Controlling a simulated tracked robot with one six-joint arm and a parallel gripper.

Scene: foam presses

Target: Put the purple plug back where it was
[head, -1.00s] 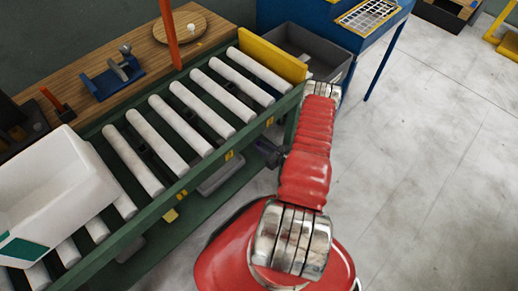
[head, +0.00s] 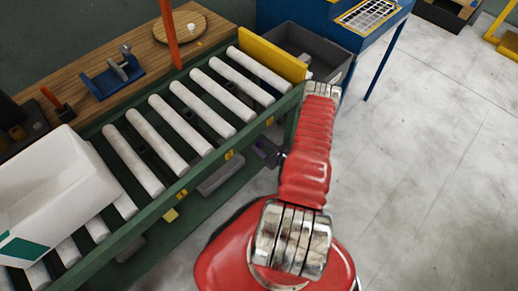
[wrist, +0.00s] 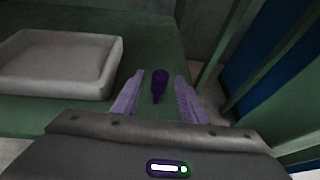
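The purple plug (wrist: 159,80) is small and dark, with a wider top and a narrower lower end. In the wrist view it is on or just above the green lower shelf (wrist: 150,32); I cannot tell if it touches it. My gripper (wrist: 159,76) has its two pale purple fingers spread, one on each side of the plug, with gaps to both. In the head view my gripper (head: 265,151) is at the conveyor's side, mostly hidden by my arm, and the plug cannot be made out there.
A pale grey tray (wrist: 60,62) lies on the shelf left of the plug; it also shows under the conveyor (head: 219,176). Green frame posts (wrist: 222,50) stand close on the right. The roller conveyor (head: 190,113) is above, with a white bin (head: 50,185) on it. The floor at right is clear.

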